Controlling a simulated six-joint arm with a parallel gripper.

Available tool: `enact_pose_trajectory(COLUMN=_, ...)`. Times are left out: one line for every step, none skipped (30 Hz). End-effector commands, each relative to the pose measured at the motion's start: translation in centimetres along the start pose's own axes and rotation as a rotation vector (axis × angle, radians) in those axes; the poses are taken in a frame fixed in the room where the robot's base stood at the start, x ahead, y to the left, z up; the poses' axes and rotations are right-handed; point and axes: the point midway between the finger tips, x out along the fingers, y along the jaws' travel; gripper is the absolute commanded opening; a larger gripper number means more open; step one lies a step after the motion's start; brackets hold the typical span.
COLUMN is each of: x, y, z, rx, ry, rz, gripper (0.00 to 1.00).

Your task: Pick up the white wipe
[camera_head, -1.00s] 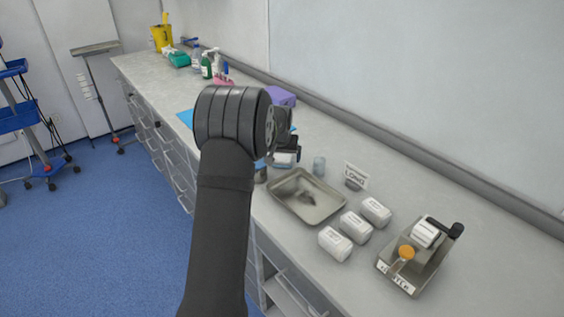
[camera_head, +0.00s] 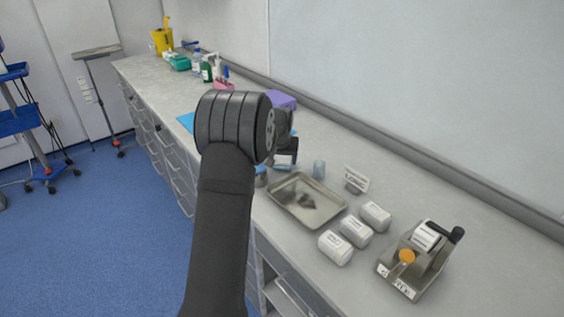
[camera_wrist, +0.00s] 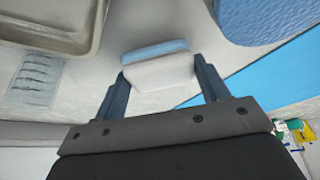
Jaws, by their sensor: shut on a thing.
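The white wipe (camera_wrist: 160,72), a small white block with a light blue band along one side, sits between the two fingers of my gripper (camera_wrist: 163,82) in the wrist view. The fingers press on its two ends, so my gripper is shut on it. In the head view the wipe (camera_head: 284,160) shows as a small white and blue patch under my gripper, partly hidden by the arm. I cannot tell whether it touches the counter.
Several white packs (camera_head: 355,230) and a metal device (camera_head: 408,268) stand to the right. A blue sheet (camera_head: 186,121) lies left of the arm.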

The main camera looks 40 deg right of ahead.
Motion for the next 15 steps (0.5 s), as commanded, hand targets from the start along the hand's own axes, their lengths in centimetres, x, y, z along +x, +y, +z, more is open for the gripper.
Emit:
enact_pose_trajectory(x=-0.7, y=0.0, z=-0.3, rx=0.0, ry=0.002, rz=0.0, gripper=0.42)
enact_pose_trajectory(x=-1.1, y=0.0, z=-0.5, rx=0.0, ry=0.003, rz=0.001, gripper=0.42)
enact_pose_trajectory(x=-1.7, y=0.0, z=-0.8, rx=0.0, ry=0.004, rz=0.001, gripper=0.42)
enact_pose_trajectory(x=-2.3, y=0.0, z=-1.0, rx=0.0, ry=0.003, rz=0.001, gripper=0.42)
enact_pose_trajectory(x=-2.8, y=0.0, z=-1.2, rx=0.001, ry=0.003, rz=0.001, gripper=0.42)
enact_pose_trajectory(x=-3.4, y=0.7, z=-1.0, rx=0.003, ry=0.001, rz=0.002, gripper=0.42)
enact_pose_trajectory(x=-3.9, y=1.4, z=-0.8, rx=0.004, ry=0.001, rz=0.003, gripper=0.42)
enact_pose_trajectory(x=-4.4, y=2.0, z=-0.6, rx=0.006, ry=0.002, rz=0.003, gripper=0.42)
enact_pose_trajectory(x=-5.1, y=2.7, z=-0.3, rx=0.005, ry=0.001, rz=0.002, gripper=0.42)
enact_pose_trajectory(x=-5.7, y=3.4, z=-0.1, rx=0.006, ry=0.002, rz=0.003, gripper=0.42)
enact_pose_trajectory(x=-6.2, y=4.0, z=0.1, rx=0.006, ry=0.001, rz=0.003, gripper=0.42)
enact_pose_trajectory(x=-6.9, y=4.8, z=0.3, rx=0.005, ry=0.002, rz=0.003, gripper=0.42)
enact_pose_trajectory(x=-7.4, y=5.4, z=0.5, rx=0.005, ry=0.002, rz=0.003, gripper=0.42)
enact_pose_trajectory(x=-7.9, y=5.9, z=0.7, rx=0.005, ry=0.002, rz=0.003, gripper=0.42)
enact_pose_trajectory(x=-8.6, y=6.5, z=0.9, rx=0.005, ry=0.002, rz=0.002, gripper=0.42)
